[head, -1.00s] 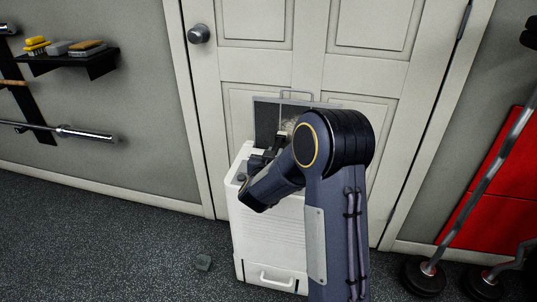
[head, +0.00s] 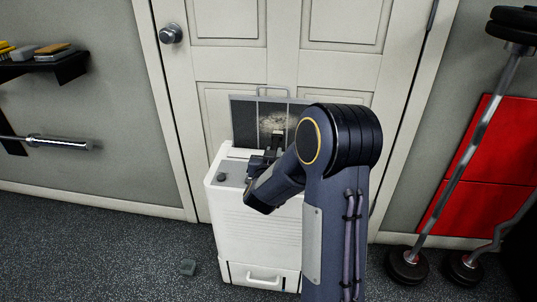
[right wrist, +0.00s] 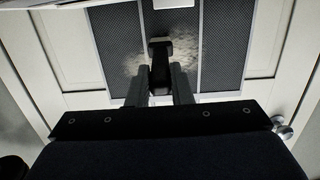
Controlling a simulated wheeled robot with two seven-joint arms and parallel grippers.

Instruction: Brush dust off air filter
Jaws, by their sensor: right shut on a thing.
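The air filter (head: 243,122) stands upright behind the top of a white appliance (head: 262,225). It is a dark mesh panel with a pale frame and a wire handle on top; it also shows in the right wrist view (right wrist: 225,40). A pale dust patch (head: 271,121) covers part of its middle section. My right gripper (right wrist: 160,75) is shut on a small dark brush (right wrist: 160,48), held in front of the dusty section. I cannot tell whether the brush touches the mesh. My right arm hides the filter's right part in the head view. My left gripper is out of view.
A white door (head: 215,60) is close behind the appliance. A wall shelf (head: 45,68) with sponge-like blocks hangs at left. Barbells (head: 430,220) lean at right. The floor at left is otherwise clear.

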